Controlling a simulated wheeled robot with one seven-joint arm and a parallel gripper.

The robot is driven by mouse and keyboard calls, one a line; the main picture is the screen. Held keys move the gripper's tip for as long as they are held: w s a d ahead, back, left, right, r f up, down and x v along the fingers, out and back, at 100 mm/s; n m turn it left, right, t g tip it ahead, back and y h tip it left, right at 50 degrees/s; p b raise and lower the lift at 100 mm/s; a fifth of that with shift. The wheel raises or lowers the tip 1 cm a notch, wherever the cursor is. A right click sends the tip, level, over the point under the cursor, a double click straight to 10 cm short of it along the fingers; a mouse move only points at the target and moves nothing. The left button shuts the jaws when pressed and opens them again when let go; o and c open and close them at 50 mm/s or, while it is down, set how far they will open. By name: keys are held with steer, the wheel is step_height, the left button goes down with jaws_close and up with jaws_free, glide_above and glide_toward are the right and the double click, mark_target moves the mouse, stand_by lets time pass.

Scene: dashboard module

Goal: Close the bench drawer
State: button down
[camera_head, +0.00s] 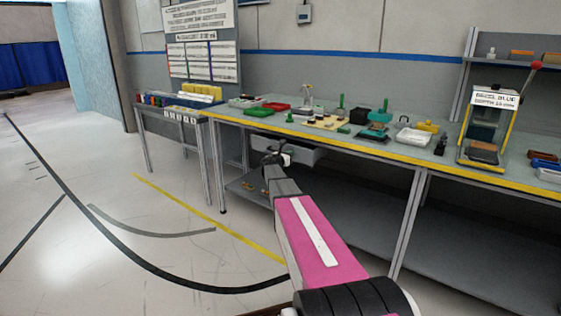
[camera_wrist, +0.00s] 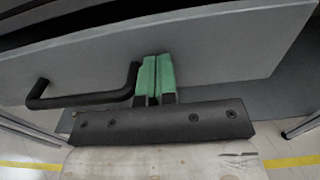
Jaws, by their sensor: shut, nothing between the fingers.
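The bench drawer (camera_head: 305,152) hangs under the left part of the long workbench (camera_head: 375,150). My arm hides part of it in the head view, and I cannot tell how far out it stands. In the wrist view its grey front (camera_wrist: 215,50) fills the upper part, with a black bar handle (camera_wrist: 85,101) at left. My gripper (camera_head: 273,157) is at the drawer front. Its green fingers (camera_wrist: 157,72) are shut together and empty, just right of the handle's right end. They are against or very close to the front; contact is unclear.
The workbench top holds trays, green parts and a yellow-framed fixture (camera_head: 485,130). A lower shelf (camera_head: 345,210) and legs (camera_head: 410,220) stand below. A smaller side table (camera_head: 175,118) is at left. Open floor (camera_head: 110,230) with painted lines lies in front and left.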

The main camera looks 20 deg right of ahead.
steer(key=shift+x, duration=2.05)
steer(key=shift+w+r, duration=0.1)
steer(key=shift+w, duration=0.05)
steer(key=v, duration=1.5)
steer(key=s+a+f+m+g+y, duration=0.2)
steer(key=s+f+m+g+y, duration=0.15)
steer(key=s+f+m, duration=0.55)
steer(key=s+a+f+m+g+y, duration=0.35)
steer(key=s+f+m, duration=0.2)
steer(key=s, duration=0.65)
steer(key=s+a+f+m+g+y, duration=0.1)
steer(key=s+a+f+m+y, duration=0.1)
steer(key=s+a+m, duration=0.3)
steer(key=s+a+f+m+g+y, duration=0.2)
steer(key=s+a+m+y, duration=0.3)
steer(key=s, duration=0.7)
steer(key=shift+s+a+m+g+y, duration=0.3)
steer(key=shift+a+m, duration=0.05)
steer(key=shift+a, duration=0.65)
